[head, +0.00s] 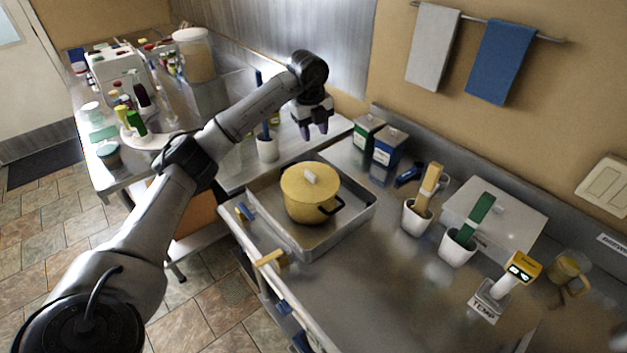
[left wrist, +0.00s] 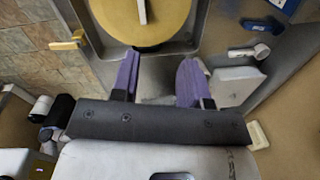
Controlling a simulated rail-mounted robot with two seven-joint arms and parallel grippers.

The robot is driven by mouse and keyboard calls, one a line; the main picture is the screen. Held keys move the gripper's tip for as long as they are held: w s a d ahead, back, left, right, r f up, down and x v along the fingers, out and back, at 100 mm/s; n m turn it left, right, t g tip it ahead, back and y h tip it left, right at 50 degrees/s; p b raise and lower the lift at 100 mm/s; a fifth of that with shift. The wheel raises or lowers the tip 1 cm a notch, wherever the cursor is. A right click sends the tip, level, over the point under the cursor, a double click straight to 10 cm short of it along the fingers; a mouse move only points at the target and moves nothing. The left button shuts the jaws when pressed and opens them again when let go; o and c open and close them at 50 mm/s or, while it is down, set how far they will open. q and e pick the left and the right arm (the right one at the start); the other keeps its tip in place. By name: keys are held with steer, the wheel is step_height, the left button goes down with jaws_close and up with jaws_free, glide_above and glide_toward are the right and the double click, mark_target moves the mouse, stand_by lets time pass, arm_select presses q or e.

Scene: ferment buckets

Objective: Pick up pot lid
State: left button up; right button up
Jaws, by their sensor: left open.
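A yellow pot (head: 309,207) stands in a shallow metal tray (head: 357,218) on the counter. Its yellow pot lid (head: 298,184), with a pale bar handle, sits on top of it. In the left wrist view the lid (left wrist: 115,18) shows at the top, cut off by the frame edge, with its handle (left wrist: 142,10) pointing down the picture. My left gripper (head: 315,134) is above and behind the pot in the head view, apart from the lid. Its purple fingers (left wrist: 160,82) are spread with nothing between them. My right gripper is not in view.
White cups with brushes (head: 417,217) (head: 458,247), a labelled stand (head: 492,299) and a yellow mug (head: 566,271) stand to the right. Green and blue boxes (head: 388,147) stand behind the tray. A white cup (head: 267,148) stands near my left gripper. The front counter is fairly clear.

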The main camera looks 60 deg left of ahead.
arm_select(q)
steer(key=s+n+g, duration=0.1)
steer(key=n+p, duration=0.1)
steer(key=n, duration=0.1)
glide_above(310, 173)
step_height(310, 173, down, 8)
steer(key=shift+f, duration=0.2)
steer(key=shift+f+p, duration=0.45)
step_height(310, 173, down, 3)
steer(key=shift+f+p, duration=0.15)
steer(key=shift+p, duration=0.55)
steer(key=shift+f, duration=0.55)
jaws_close()
